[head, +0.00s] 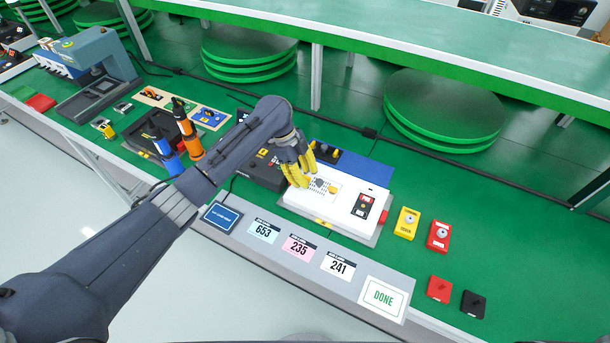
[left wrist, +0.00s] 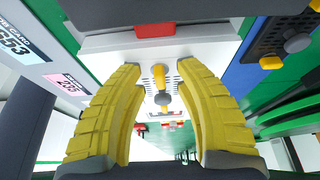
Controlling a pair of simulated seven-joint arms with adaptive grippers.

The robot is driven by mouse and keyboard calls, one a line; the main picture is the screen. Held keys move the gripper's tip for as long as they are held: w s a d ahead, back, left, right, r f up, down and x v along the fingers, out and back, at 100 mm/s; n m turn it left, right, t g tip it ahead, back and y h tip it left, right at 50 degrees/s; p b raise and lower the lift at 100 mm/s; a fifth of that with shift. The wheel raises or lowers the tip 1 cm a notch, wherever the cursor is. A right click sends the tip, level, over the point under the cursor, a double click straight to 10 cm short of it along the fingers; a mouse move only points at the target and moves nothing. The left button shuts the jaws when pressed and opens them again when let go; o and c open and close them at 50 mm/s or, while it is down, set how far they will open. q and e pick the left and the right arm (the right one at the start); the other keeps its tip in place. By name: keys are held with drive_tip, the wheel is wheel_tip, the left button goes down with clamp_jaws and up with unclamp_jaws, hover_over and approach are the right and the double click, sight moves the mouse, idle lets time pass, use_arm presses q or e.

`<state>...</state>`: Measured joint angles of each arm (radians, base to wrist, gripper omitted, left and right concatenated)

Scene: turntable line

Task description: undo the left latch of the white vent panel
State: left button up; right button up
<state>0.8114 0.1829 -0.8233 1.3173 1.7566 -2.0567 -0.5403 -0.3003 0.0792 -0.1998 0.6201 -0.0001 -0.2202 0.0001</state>
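The white vent panel (head: 296,199) lies on the bench, with small vent holes, a grey knob (head: 320,183) and a yellow latch (head: 333,190) on its right. My left gripper (head: 302,179) is over the panel's left part and hides the left latch in the head view. In the left wrist view the yellow left latch (left wrist: 158,75) shows between my two yellow fingertips, with the grey knob (left wrist: 163,98) below it. The left gripper (left wrist: 160,72) is open, with gaps on both sides of the latch. My right gripper is not in view.
A black box (head: 262,175) stands left of the panel. A blue plate (head: 365,171) with dark parts lies behind. Yellow (head: 406,224) and red (head: 438,236) button boxes stand right.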

use_arm(q)
clamp_jaws()
idle(0.3)
drive_tip(key=n+t, duration=0.1)
drive_tip(key=n, duration=0.2)
drive_tip(key=shift+a, duration=0.1)
drive_tip(key=shift+s+n+t, duration=0.1)
drive_tip(key=shift+n+t, duration=0.6)
drive_tip(key=shift+n, duration=0.9)
drive_tip(key=shift+o, duration=0.3)
unclamp_jaws()
